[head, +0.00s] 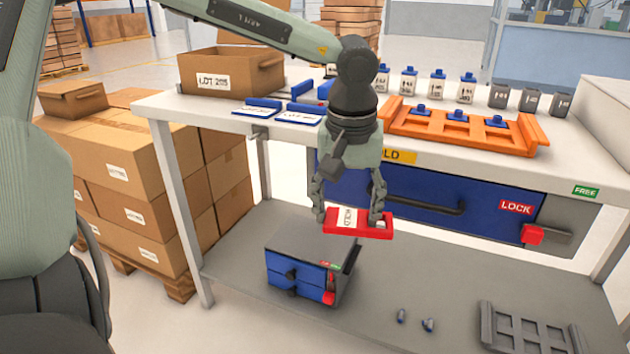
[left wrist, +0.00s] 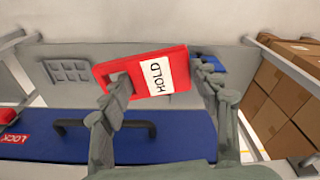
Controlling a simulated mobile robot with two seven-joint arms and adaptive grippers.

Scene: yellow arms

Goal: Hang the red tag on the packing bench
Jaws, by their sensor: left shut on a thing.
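The red tag (head: 358,224) carries a white label reading HOLD. My left gripper (head: 348,214) is shut on it and holds it in the air in front of the bench's blue drawer. In the left wrist view the tag (left wrist: 146,72) sits between the two fingers of my left gripper (left wrist: 160,85), tilted a little. The packing bench (head: 225,121) has a white top, and a small hook (head: 260,132) shows on its front edge at the left. A yellow HOLD label (head: 397,156) is on the front edge, partly behind the gripper. My right gripper is not in view.
The blue drawer (head: 467,210) has a dark handle, a LOCK label and a red latch (head: 532,234). On the lower shelf (head: 400,318) stand a small blue drawer box (head: 298,280) and a grey rack (head: 527,330). An orange rack (head: 470,132) and several bottles stand on top.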

